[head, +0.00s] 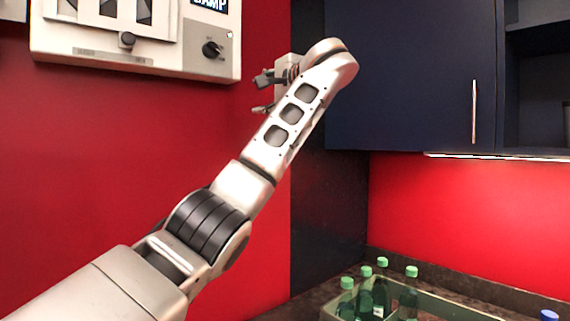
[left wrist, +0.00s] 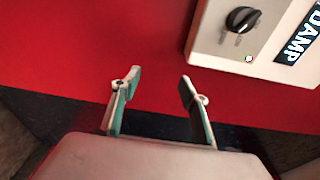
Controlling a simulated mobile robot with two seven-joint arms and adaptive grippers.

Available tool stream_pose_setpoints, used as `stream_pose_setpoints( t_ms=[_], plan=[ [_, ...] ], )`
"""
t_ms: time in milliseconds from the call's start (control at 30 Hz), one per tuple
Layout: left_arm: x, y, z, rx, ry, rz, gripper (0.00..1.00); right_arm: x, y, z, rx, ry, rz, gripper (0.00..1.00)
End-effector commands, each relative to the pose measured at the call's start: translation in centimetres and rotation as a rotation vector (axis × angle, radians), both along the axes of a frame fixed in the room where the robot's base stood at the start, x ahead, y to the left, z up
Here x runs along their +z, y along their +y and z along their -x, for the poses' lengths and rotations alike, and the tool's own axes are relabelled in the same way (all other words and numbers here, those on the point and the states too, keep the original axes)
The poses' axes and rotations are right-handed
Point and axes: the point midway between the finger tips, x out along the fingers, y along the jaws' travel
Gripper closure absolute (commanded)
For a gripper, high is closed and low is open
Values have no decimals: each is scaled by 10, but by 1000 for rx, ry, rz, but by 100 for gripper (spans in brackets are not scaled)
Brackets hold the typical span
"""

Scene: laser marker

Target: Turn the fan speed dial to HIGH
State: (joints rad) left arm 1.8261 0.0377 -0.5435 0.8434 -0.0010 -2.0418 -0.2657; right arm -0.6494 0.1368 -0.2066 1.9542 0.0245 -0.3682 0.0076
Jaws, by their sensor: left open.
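The fan speed dial is likely the black round knob (head: 211,49) on the lower right of the white wall panel (head: 175,66); its markings are too small to read. In the left wrist view the black knob (left wrist: 242,19) sits on the white panel (left wrist: 208,40), near a "DAMP" label. My left gripper (head: 262,93) is to the right of and below the panel in the head view, apart from it. In the left wrist view its two fingers (left wrist: 155,88) are spread and empty, with the knob beyond them to the upper right. My right gripper is not in view.
A dark blue cabinet (head: 410,70) hangs on the right with a vertical metal handle (head: 474,112). A crate (head: 455,306) of green-capped bottles (head: 381,290) stands on the counter below. The red wall (head: 110,160) below the panel is bare.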

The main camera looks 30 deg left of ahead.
Motion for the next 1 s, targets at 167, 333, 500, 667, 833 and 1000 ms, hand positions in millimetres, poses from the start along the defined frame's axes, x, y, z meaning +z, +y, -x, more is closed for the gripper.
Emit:
stream_pose_setpoints(
  t_ms=[167,333,500,667,833,1000],
  plan=[
    [-29,-6,-16,-30,13,9,56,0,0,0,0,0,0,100],
    [-56,-11,-30,-55,25,19,56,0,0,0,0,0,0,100],
    [-84,-16,-42,-81,36,32,56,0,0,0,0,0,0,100],
    [-110,-21,-52,-105,45,44,56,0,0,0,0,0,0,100],
    [-138,-25,-61,-130,56,59,56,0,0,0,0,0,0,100],
    [-160,-29,-67,-147,65,71,56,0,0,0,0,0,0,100]
  ],
)
